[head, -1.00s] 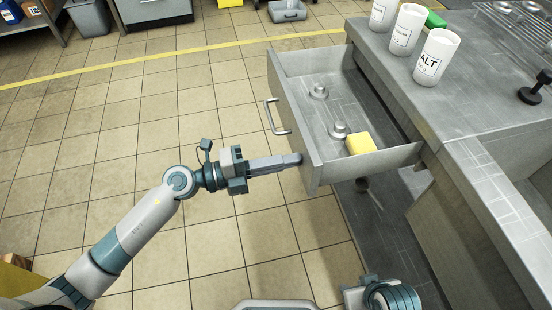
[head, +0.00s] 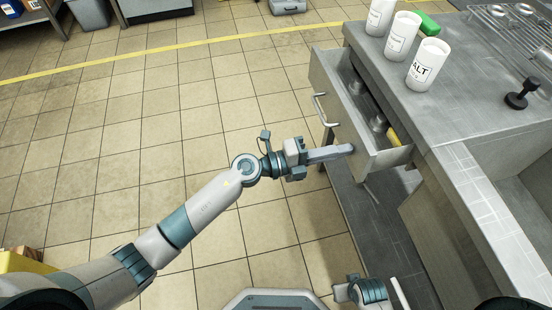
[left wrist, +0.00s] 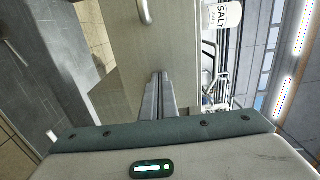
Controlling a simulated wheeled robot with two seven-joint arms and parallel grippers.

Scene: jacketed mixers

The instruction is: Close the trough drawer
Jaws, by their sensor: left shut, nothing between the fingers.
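The trough drawer (head: 343,108) is a grey metal drawer under the steel counter, still partly pulled out. Its front panel faces left and carries a bar handle (head: 322,110). Inside show metal knobbed pieces (head: 377,123) and part of a yellow block (head: 393,136). My left gripper (head: 350,149) is shut and empty, its fingertips at the near end of the drawer front, below the handle in the picture. In the left wrist view the shut fingers (left wrist: 157,95) point at the drawer front (left wrist: 130,60), and the handle (left wrist: 145,12) shows at the top. My right gripper's fingers are not visible.
White canisters (head: 428,64), one marked SALT, stand on the counter (head: 455,110) near its edge, with a green item (head: 428,25) behind. A rack (head: 515,30) and a black knobbed tool (head: 522,93) lie farther right.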

